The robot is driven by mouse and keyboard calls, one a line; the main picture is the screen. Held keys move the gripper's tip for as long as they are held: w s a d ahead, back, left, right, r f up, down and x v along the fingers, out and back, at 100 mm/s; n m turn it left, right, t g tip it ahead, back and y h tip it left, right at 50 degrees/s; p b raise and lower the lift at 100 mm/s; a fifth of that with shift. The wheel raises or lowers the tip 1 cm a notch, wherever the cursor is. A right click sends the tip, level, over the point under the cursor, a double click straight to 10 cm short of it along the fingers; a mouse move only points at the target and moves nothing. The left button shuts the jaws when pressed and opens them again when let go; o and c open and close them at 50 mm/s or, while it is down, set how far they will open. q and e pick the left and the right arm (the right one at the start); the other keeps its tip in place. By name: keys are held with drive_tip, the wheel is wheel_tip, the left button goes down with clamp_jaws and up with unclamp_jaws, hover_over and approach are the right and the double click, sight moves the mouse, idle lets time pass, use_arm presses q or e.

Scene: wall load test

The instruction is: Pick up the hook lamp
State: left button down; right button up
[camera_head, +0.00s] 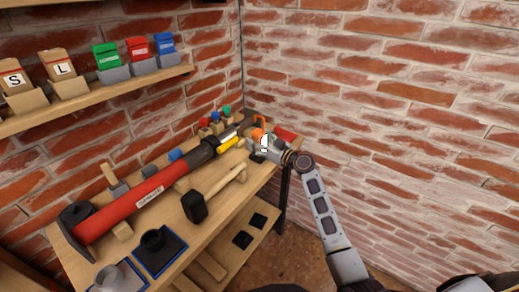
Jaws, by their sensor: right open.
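An orange object with a curved top (260,131), which looks like the hook lamp, stands near the far right end of the wooden workbench. My right gripper (262,149) is open at the near side of this orange object, its arm coming in from the lower right. The gripper partly covers the object's lower part. I cannot tell whether they touch. My left gripper is not in view.
A large red cylindrical tool (135,203) lies along the bench (215,222), with a black-headed mallet (195,207) in front. A yellow-handled tool (228,145) and a red item (285,135) lie near the gripper. A wall shelf (95,103) holds several bins. Brick walls close the corner.

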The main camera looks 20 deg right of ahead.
sight(259, 130)
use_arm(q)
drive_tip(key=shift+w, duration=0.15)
use_arm(e)
drive_tip(key=shift+c, duration=0.5)
drive_tip(key=shift+c, duration=1.1)
drive_tip(key=c, duration=1.2)
drive_tip(key=shift+r, duration=0.1)
drive_tip(key=shift+c, duration=0.3)
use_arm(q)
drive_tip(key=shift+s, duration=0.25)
use_arm(e)
drive_tip(key=shift+r, duration=0.1)
wheel_tip(259, 130, up, 9)
drive_tip(key=shift+f+p, duration=0.1)
drive_tip(key=shift+p, duration=0.4)
drive_tip(key=shift+r, duration=0.55)
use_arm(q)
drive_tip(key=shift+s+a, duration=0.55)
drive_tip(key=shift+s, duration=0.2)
